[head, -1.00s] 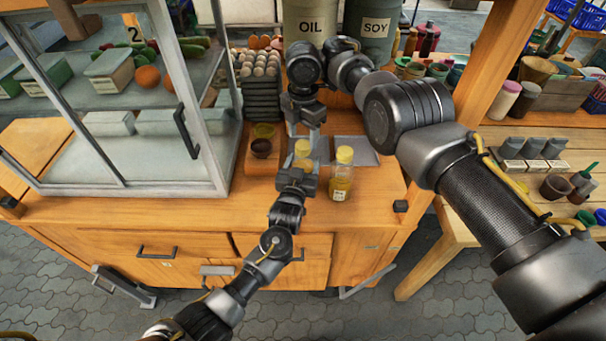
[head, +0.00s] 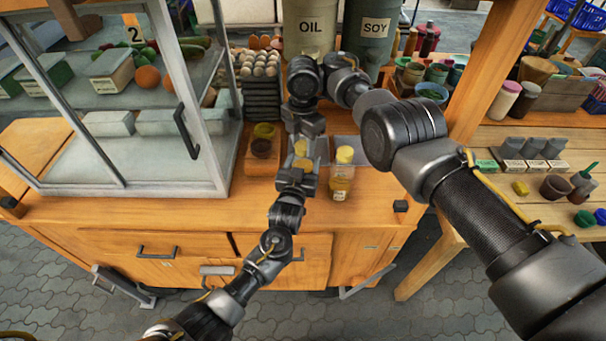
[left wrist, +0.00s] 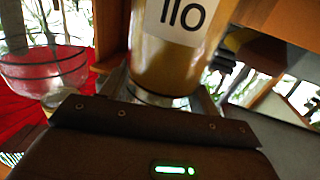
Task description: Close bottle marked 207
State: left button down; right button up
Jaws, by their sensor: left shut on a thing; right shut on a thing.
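A bottle (head: 301,148) with a yellow top stands between my two grippers in the head view. My left gripper (head: 297,176) is shut on its lower body. My right gripper (head: 304,134) comes from above and is shut at its yellow top; the fingers partly hide the contact. In the left wrist view the held amber bottle (left wrist: 170,65) shows a white label reading "110", cut by the frame.
A grey tray (head: 350,143) lies behind the second bottle. The glass cabinet (head: 130,110) borders the left, and the OIL pot (head: 309,28) and SOY pot (head: 374,35) the back.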

jog(key=m, duration=0.8)
jog(key=o, duration=1.1)
jog(key=shift+c, duration=0.2)
jog(key=shift+r, duration=0.1)
jog(key=shift+r, duration=2.2)
jog(key=shift+c, duration=0.3)
